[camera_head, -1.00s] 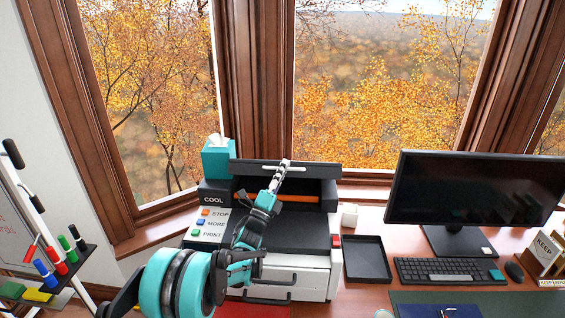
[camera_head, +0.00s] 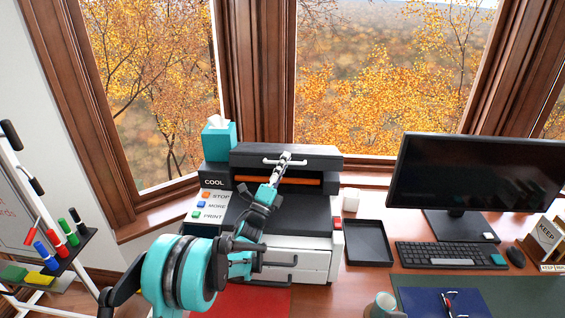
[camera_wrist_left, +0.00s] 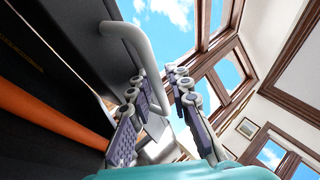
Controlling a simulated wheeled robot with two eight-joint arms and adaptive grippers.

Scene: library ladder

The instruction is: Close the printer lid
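The printer (camera_head: 318,245) stands on the desk with its dark lid (camera_head: 322,161) raised, and an orange strip shows in the opening below it. The lid has a white handle (camera_head: 299,161). My left gripper (camera_head: 284,157) is at this handle, its arm reaching over the printer's front. In the left wrist view the handle (camera_wrist_left: 138,42) runs down between the two fingers of the gripper (camera_wrist_left: 160,77). The fingers are apart, and no firm grip on the handle shows. My right gripper is not in view.
A teal tissue box (camera_head: 218,143) stands on the printer's left rear. A black tray (camera_head: 368,243), a monitor (camera_head: 460,185) and a keyboard (camera_head: 450,255) are to the right. A marker stand (camera_head: 50,262) is at the left. A cup (camera_head: 383,305) is at the front edge.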

